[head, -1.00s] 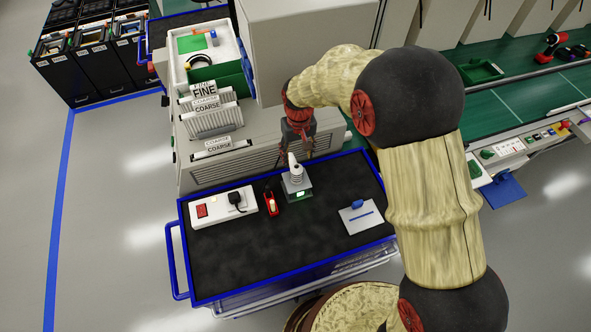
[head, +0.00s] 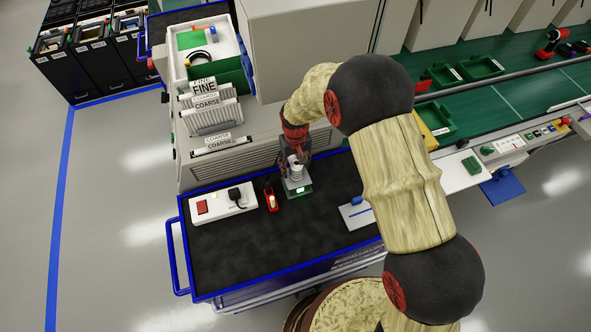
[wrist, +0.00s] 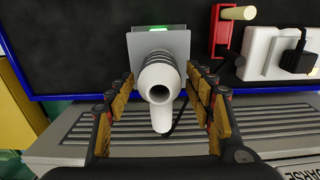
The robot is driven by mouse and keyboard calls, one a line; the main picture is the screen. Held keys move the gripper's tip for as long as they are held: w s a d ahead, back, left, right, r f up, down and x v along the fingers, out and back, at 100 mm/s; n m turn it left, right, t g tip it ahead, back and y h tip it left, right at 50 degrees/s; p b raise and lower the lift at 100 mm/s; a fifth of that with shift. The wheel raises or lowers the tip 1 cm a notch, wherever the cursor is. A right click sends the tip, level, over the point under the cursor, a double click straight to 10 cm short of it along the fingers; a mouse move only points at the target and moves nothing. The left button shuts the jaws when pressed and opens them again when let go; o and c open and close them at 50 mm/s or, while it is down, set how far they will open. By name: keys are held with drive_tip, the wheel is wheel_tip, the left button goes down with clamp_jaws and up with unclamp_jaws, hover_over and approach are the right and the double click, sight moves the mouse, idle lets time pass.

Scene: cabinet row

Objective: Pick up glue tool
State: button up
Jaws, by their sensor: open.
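The glue tool appears to be the white nozzle-shaped tool (wrist: 160,82), which stands upright in a grey square base with a green light (wrist: 173,41). In the head view the tool (head: 296,172) is partly hidden by my gripper (head: 296,160). The base (head: 298,188) sits near the back edge of the black cart top. In the wrist view my gripper (wrist: 165,105) is open, with one finger on each side of the white tool. A gap shows between the tool and each finger.
A red holder with a cream stick (head: 271,200) and a white power strip (head: 222,203) lie left of the base. A grey plate with a blue piece (head: 357,212) lies to the right. A grey machine housing (head: 250,160) rises behind the cart. The cart's front (head: 270,250) is clear.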

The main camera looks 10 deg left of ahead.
drive_tip(key=shift+c, duration=0.8)
drive_tip(key=c, duration=1)
drive_tip(key=shift+r, duration=0.15)
